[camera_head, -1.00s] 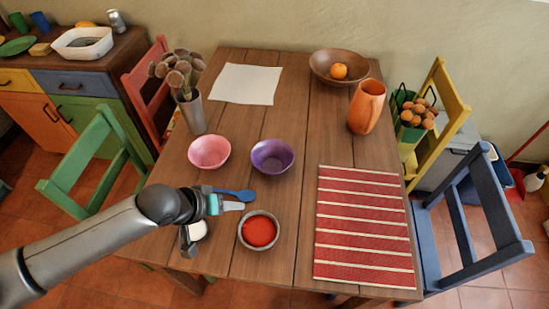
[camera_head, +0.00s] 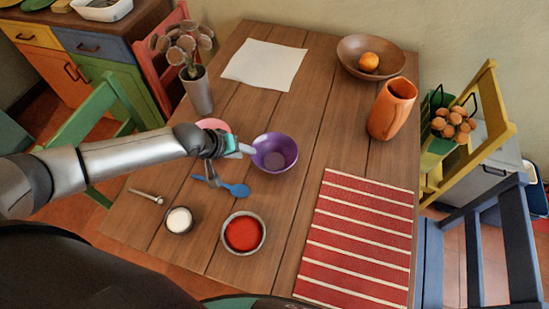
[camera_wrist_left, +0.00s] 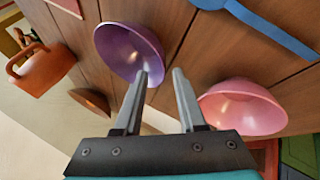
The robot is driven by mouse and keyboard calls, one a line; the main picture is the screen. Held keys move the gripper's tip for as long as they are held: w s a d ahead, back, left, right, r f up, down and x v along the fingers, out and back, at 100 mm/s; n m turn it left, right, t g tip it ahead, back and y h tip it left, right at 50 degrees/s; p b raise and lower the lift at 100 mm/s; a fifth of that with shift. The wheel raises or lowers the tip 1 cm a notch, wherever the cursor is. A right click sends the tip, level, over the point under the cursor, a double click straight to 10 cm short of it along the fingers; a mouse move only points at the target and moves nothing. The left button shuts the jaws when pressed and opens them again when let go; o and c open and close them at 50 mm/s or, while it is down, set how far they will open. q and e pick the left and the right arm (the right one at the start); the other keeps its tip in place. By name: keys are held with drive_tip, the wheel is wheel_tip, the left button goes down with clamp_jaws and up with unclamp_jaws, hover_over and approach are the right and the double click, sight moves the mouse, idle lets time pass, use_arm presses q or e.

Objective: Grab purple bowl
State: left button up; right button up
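The purple bowl (camera_head: 274,153) stands upright on the wooden table, near its middle. My left gripper (camera_head: 246,150) is at the bowl's left side in the head view. In the left wrist view the gripper (camera_wrist_left: 163,82) is open, its two fingers apart with nothing held between them. There the purple bowl (camera_wrist_left: 127,50) lies at the left finger's tip; I cannot tell whether they touch. The pink bowl (camera_wrist_left: 243,106) is by the right finger, and in the head view my arm partly hides it. My right gripper is not in view.
A blue spoon (camera_head: 235,189), a bowl of red food (camera_head: 243,233) and a small white-filled bowl (camera_head: 179,220) lie nearer me. An orange pitcher (camera_head: 391,108) and a striped mat (camera_head: 357,246) are to the right. A vase (camera_head: 198,92) stands behind my arm.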

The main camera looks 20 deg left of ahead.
sight(256, 155)
use_arm(q)
drive_tip(key=shift+x, duration=0.8)
drive_tip(key=shift+w+d+f+b, duration=0.25)
drive_tip(key=shift+w+f+b, duration=0.15)
drive_tip(key=shift+f, duration=0.15)
drive_tip(key=shift+b+x, duration=1.1)
drive_tip(key=shift+x, duration=1.4)
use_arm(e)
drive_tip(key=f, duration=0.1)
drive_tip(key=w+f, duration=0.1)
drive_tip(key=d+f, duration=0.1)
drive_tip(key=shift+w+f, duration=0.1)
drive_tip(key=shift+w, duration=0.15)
use_arm(q)
clamp_jaws()
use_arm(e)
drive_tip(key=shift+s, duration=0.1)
use_arm(q)
drive_tip(key=shift+a, duration=0.1)
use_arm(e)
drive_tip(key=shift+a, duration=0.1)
